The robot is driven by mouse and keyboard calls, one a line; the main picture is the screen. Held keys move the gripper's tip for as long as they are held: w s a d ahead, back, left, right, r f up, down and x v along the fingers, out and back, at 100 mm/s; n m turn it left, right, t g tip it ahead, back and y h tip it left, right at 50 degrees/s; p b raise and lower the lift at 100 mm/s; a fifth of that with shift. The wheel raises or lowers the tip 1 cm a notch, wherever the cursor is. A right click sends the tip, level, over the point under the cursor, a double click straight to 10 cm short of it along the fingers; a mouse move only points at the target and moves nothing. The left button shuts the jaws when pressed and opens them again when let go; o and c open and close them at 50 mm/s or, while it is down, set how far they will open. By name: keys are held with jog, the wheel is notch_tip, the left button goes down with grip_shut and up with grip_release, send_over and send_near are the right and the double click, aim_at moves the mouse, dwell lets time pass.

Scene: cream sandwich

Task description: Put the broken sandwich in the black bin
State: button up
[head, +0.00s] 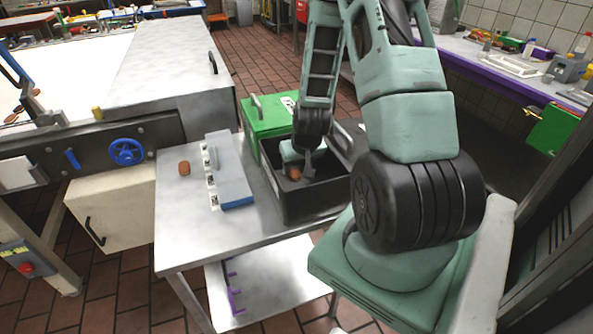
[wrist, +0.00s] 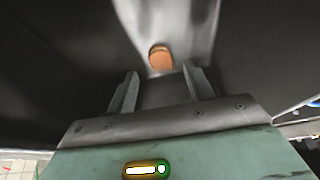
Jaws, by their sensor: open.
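A brown round sandwich (head: 294,173) lies inside the black bin (head: 291,206) on the metal table. It also shows in the wrist view (wrist: 160,57), just beyond the fingertips and between them in the picture. My gripper (head: 308,172) reaches down into the bin. In the wrist view my gripper (wrist: 161,70) has its two fingers apart, with nothing between them. A second brown sandwich (head: 184,168) lies on the table's left part. I cannot tell from these views whether either sandwich is broken.
A grey box with a blue end (head: 236,180) and a white marked strip stands on the table, left of the bin. A green crate (head: 267,116) stands behind the bin. The bin's dark walls surround my gripper closely. The table's front left is clear.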

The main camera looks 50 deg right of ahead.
jog(key=p+v, duration=0.5)
jog(key=v, duration=0.3)
jog(key=w+a+r+n+y, duration=0.1)
jog(key=a+r+n+y, duration=0.2)
jog(key=a, duration=0.8)
jog(key=w+a+r+n, duration=0.25)
jog(key=a+r, duration=0.25)
jog(key=a, duration=0.5)
jog(key=s+a+r+n+g, duration=0.2)
jog(key=s+a+r+n, duration=0.2)
jog(key=s+a, duration=0.4)
jog(key=s+a+r+n+g, duration=0.1)
jog(key=s+a+r+n, duration=0.3)
jog(key=s+a, duration=0.4)
jog(key=shift+s+a+r+n+g, duration=0.35)
jog(key=shift+s+r+g, duration=0.05)
jog(key=shift+r, duration=0.2)
